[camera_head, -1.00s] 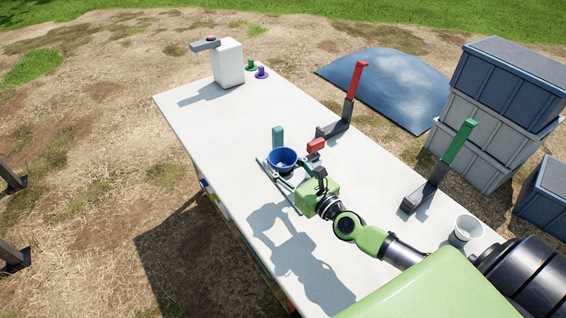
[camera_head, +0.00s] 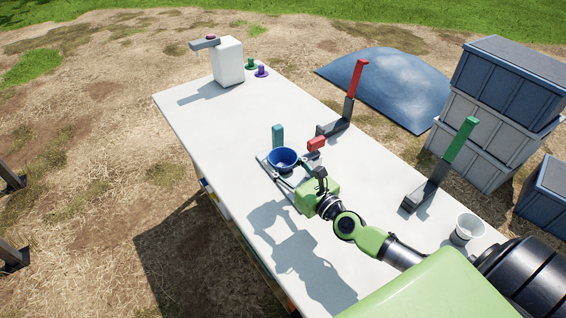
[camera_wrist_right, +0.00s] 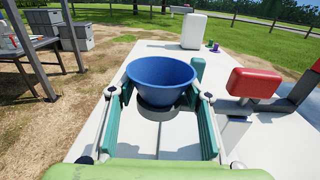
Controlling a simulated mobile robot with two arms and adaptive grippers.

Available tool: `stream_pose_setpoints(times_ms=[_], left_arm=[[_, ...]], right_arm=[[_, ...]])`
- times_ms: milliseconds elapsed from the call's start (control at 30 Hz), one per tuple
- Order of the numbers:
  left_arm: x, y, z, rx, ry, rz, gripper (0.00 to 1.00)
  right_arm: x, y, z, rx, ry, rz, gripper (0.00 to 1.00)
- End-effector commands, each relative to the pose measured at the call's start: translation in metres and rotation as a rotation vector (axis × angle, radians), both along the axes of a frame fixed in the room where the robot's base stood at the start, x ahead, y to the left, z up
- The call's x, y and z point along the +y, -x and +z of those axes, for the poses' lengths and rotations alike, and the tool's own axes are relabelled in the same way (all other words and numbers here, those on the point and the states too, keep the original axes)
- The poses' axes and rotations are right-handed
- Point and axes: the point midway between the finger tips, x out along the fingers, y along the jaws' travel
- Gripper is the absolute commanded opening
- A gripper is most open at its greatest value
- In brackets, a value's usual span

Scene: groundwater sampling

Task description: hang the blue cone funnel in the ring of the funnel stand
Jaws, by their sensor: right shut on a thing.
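The blue cone funnel (camera_head: 283,160) sits upright, wide mouth up, between the fingers of my right gripper (camera_head: 280,170), which is shut on it. In the right wrist view the funnel (camera_wrist_right: 161,78) fills the space between the teal fingers. A dark grey ring-like band (camera_wrist_right: 158,111) shows just under the funnel. I cannot tell whether it is the funnel stand's ring, or whether the funnel rests in it. A teal upright (camera_head: 278,134) stands close behind the funnel, possibly part of the stand. My left gripper is not in view.
A red block (camera_head: 316,144) is close right of the funnel, near a red-topped post (camera_head: 356,80). A white container (camera_head: 228,62) is at the table's far end. The table (camera_head: 215,130) between is clear.

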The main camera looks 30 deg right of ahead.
Motion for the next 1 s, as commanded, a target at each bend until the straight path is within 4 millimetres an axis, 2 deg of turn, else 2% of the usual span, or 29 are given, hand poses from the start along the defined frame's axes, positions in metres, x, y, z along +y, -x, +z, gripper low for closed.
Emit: stream_pose_setpoints(times_ms=[100, 133, 200, 533, 667, 1000], left_arm=[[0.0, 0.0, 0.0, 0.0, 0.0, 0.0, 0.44], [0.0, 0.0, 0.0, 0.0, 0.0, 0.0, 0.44], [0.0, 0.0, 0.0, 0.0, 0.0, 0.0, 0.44], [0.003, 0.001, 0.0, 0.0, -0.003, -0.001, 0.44], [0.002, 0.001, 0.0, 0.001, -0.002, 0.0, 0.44], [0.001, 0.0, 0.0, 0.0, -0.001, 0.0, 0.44]], right_arm=[[0.0, 0.0, 0.0, 0.0, 0.0, 0.0, 0.3], [0.0, 0.0, 0.0, 0.0, 0.0, 0.0, 0.53], [0.0, 0.0, 0.0, 0.0, 0.0, 0.0, 0.65], [0.0, 0.001, 0.0, 0.0, 0.0, 0.0, 0.65], [-0.002, 0.008, -0.001, 0.002, 0.0, -0.001, 0.65], [-0.009, 0.065, -0.001, 0.005, 0.002, 0.003, 0.65]])
